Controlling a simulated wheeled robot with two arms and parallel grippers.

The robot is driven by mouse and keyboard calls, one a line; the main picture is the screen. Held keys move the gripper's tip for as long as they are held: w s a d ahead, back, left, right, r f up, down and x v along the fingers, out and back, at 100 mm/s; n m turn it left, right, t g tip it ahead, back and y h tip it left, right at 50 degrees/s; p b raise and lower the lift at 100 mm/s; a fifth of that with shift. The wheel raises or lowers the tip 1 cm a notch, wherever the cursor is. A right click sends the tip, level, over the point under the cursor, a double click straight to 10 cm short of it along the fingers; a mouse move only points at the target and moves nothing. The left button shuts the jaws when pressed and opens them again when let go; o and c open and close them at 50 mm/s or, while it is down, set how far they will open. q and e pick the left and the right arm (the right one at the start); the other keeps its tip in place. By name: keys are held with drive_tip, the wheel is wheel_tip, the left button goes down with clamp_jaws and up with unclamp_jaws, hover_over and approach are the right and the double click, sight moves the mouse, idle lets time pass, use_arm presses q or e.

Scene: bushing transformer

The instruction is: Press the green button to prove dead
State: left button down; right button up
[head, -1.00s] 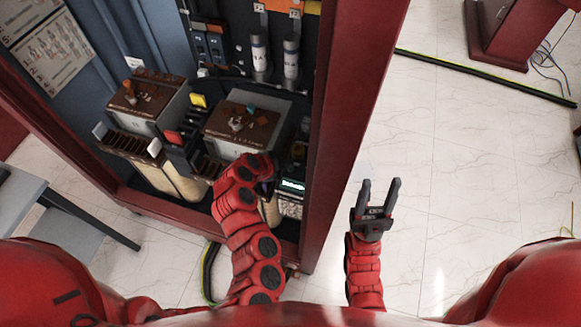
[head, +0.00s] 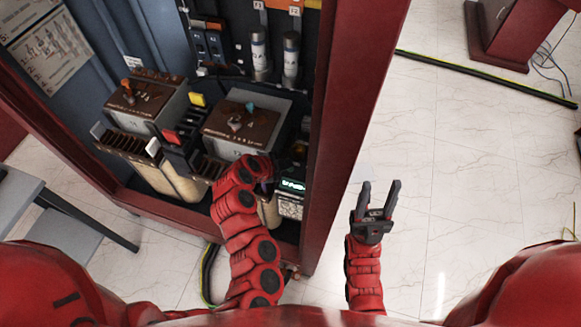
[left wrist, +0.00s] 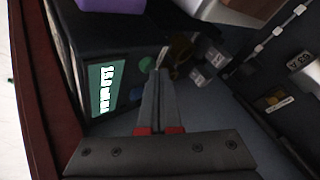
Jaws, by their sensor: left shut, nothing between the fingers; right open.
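The green button (left wrist: 146,64) is a small round button on the face of a dark device (left wrist: 118,40), beside its lit display (left wrist: 103,90). A blue button (left wrist: 136,94) sits near it. My left gripper (left wrist: 159,72) is shut and empty, its fingertips close beside the green button in the left wrist view. I cannot tell whether they touch it. In the head view the device's display (head: 292,185) shows at the cabinet's lower right, while my left arm hides the buttons and the left fingertips. My right gripper (head: 377,200) is open and empty outside the cabinet.
The red cabinet's right post (head: 345,130) stands between my two grippers. Brown-topped transformer units (head: 245,125) and fuse cylinders (head: 259,52) fill the cabinet. A grey table (head: 25,205) is at left. The tiled floor (head: 465,190) at right is mostly clear.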

use_arm(q)
drive_tip(key=shift+f+b, duration=0.35)
drive_tip(key=shift+b, duration=0.05)
drive_tip(key=shift+r, duration=0.1)
idle(0.5)
drive_tip(key=shift+r+p, duration=0.3)
drive_tip(key=shift+r, duration=0.55)
wheel_tip(320, 180, up, 5)
drive_tip(key=shift+p, duration=0.95)
